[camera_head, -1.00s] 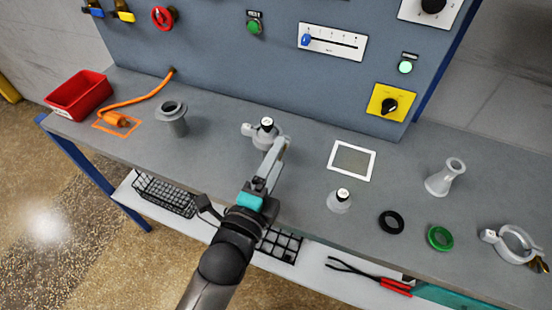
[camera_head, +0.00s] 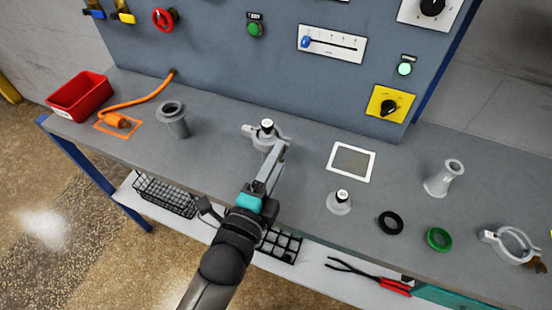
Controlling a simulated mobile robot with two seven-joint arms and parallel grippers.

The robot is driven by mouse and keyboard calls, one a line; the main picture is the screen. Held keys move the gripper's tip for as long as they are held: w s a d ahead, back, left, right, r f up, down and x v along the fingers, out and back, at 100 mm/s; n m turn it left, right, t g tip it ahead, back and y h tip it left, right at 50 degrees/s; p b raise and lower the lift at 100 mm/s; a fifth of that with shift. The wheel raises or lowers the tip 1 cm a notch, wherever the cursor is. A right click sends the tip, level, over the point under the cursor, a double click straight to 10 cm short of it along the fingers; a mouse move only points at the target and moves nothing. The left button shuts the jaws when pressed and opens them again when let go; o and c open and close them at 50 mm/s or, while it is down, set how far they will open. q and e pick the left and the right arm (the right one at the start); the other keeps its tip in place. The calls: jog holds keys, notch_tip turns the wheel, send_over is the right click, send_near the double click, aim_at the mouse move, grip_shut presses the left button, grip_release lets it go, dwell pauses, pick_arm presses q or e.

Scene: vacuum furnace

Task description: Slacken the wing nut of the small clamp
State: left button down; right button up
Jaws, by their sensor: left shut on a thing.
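The small clamp (camera_head: 250,131) is a grey ring around a fitting with a black-and-white cap (camera_head: 267,125), near the middle of the bench. My left gripper (camera_head: 279,149) is at the clamp's right side. It is shut, with its fingertips at the place of the wing nut. The wing nut itself is hidden behind the fingers, so its turn cannot be seen. My right gripper is not in view.
A larger open clamp (camera_head: 490,236) with a brass wing nut lies at the right. A black ring (camera_head: 390,222), green ring (camera_head: 438,239), capped fitting (camera_head: 340,204) and grey flanged pipe (camera_head: 443,178) stand nearby. A flanged tube (camera_head: 176,125) and red bin (camera_head: 80,95) are left.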

pick_arm(q)
jog(key=n+p, duration=0.3)
jog(key=shift+r, duration=0.15)
jog(key=shift+n+p, duration=1.05)
jog(key=shift+n, duration=0.55)
jog(key=shift+c, duration=1.4)
grip_release()
jog(key=v, duration=1.5)
jog(key=shift+p, duration=0.3)
jog(key=shift+s, duration=0.1)
